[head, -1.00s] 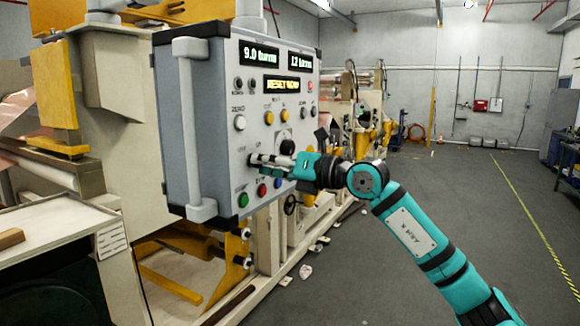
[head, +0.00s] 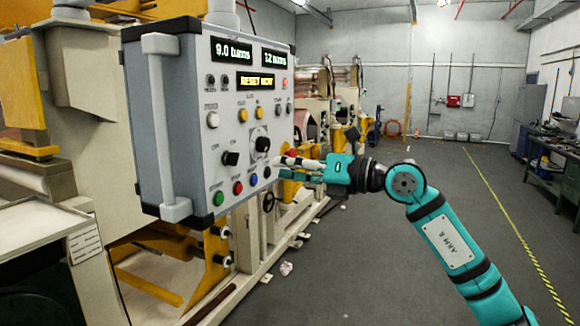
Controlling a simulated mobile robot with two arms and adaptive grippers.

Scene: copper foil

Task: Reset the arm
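My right arm (head: 440,230), teal and black with a white "ARM R" label, comes in from the lower right. My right gripper (head: 280,167) points left, just right of the control box's lower right edge. Its fingers show side-on and close together, so I cannot tell whether they are open or shut. Nothing shows held in it. The grey control box (head: 222,110) has a lit yellow display (head: 256,81), two green-lit displays, black knobs (head: 230,158) and a row of green, red and blue buttons low down. My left gripper is not in view.
The cream and yellow machine (head: 85,120) stands behind and left of the control box, with more machine frames beyond. A workbench (head: 555,155) stands at the far right. The grey floor (head: 400,180) between is open, with a yellow line along it.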

